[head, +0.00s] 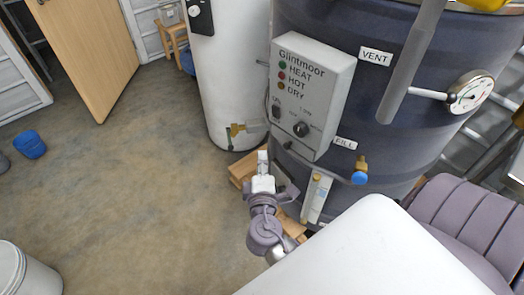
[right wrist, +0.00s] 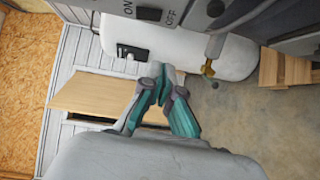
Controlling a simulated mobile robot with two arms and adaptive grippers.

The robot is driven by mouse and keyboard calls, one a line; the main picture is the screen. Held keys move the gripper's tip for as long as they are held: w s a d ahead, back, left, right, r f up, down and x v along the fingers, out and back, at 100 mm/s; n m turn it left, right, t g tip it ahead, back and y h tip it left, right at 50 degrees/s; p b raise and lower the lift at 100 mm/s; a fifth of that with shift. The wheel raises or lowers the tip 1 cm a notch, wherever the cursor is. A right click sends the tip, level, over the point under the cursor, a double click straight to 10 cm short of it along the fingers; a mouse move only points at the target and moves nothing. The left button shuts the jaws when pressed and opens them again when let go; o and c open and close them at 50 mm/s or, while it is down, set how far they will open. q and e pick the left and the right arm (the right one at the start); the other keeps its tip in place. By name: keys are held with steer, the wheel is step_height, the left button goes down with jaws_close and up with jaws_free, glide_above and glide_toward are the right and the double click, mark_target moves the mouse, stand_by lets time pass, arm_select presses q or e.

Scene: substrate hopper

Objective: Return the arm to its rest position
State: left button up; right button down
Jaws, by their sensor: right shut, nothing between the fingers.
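My right arm comes in from the lower right of the head view. Its right gripper (head: 263,162) is shut and empty, in front of the lower left part of the dark blue hopper (head: 400,150). It is below the grey control box (head: 312,95) in the picture; I cannot tell if it touches anything. In the right wrist view the shut teal fingers of the right gripper (right wrist: 162,88) meet at the centre with nothing between them. My left gripper is not in view.
A white tank (head: 228,75) stands left of the hopper. A blue-handled FILL valve (head: 359,176) and a gauge (head: 470,94) stick out from the hopper. The floor between is clear.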

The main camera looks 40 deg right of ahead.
steer(key=s+a+f+g+y, duration=0.2)
steer(key=s+f, duration=0.2)
steer(key=f, duration=0.8)
steer(key=s+a+f+m+g+y, duration=0.1)
steer(key=s+a+f+g+y, duration=0.15)
steer(key=f, duration=0.85)
steer(key=s+a+f+g+y, duration=0.2)
steer(key=s+f+g+y, duration=0.15)
steer(key=f, duration=0.85)
steer(key=s+f+m+g, duration=0.1)
steer(key=s+f+m, duration=0.1)
steer(key=s+f, duration=0.3)
steer(key=s+d+f+m+g+y, duration=0.1)
steer(key=s+f, duration=0.4)
steer(key=s, duration=0.7)
steer(key=s+d+f+m+g, duration=0.1)
steer(key=s+f+m+g, duration=0.2)
steer(key=s, duration=0.6)
step_height(320, 180, down, 2)
steer(key=shift+s+f+m+y, duration=0.25)
steer(key=shift+m+y, duration=0.15)
steer(key=shift+m, duration=0.2)
steer(key=shift+s, duration=0.1)
